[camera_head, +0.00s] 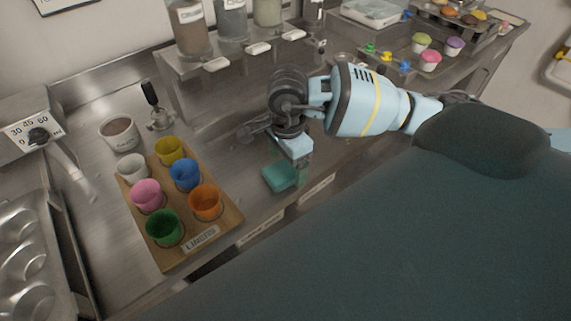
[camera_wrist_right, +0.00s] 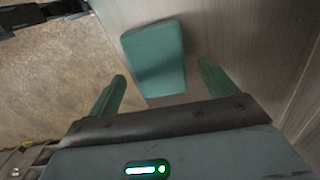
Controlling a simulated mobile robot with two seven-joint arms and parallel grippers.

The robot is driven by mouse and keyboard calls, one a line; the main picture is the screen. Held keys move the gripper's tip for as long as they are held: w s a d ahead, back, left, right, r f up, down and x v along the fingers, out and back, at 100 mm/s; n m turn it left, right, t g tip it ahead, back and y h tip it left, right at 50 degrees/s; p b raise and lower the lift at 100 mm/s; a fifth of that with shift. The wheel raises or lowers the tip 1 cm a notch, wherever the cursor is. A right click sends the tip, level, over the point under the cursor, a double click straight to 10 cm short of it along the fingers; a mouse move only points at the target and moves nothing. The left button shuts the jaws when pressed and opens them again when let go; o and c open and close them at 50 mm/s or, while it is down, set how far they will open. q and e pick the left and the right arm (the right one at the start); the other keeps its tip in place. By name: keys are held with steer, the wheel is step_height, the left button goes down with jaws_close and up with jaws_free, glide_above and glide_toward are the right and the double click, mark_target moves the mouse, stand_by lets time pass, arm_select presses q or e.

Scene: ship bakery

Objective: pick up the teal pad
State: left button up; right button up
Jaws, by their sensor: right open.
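The teal pad (camera_head: 279,179) lies flat on the steel counter near its front edge, right of the wooden cup board. My right gripper (camera_head: 299,172) is above the pad's right side and partly covers it. In the right wrist view, the pad (camera_wrist_right: 154,52) shows as a rounded rectangle just beyond the fingertips. My right gripper (camera_wrist_right: 162,79) is open there, with one green finger on each side and nothing between them. I cannot tell the exact height of the fingers above the pad. My left gripper is not in view.
A wooden board (camera_head: 222,218) labelled "LINERS" holds several coloured cups left of the pad. Dispensers (camera_head: 230,20) stand on a steel shelf at the back. Bare counter surrounds the pad.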

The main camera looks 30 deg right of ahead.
mark_target(288, 168)
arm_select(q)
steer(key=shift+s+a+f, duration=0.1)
arm_select(e)
steer(key=shift+f, duration=0.35)
steer(key=shift+c, duration=0.4)
steer(key=c, duration=1)
steer(key=shift+r, duration=0.15)
steer(key=shift+r, duration=0.5)
step_height(288, 168, up, 2)
steer(key=shift+s+r, duration=0.1)
steer(key=shift+r, duration=0.1)
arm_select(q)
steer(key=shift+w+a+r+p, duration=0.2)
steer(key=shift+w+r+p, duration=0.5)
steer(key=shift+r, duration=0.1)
arm_select(e)
steer(key=shift+s+d+r, duration=0.15)
steer(key=shift+s+r, duration=0.05)
steer(key=shift+s, duration=2.45)
steer(key=shift+s+d+r, duration=0.15)
steer(key=shift+s+r, duration=0.1)
steer(key=shift+s, duration=2.4)
steer(key=shift+s+d+r, duration=0.15)
steer(key=shift+s+r, duration=0.05)
steer(key=shift+s, duration=2.45)
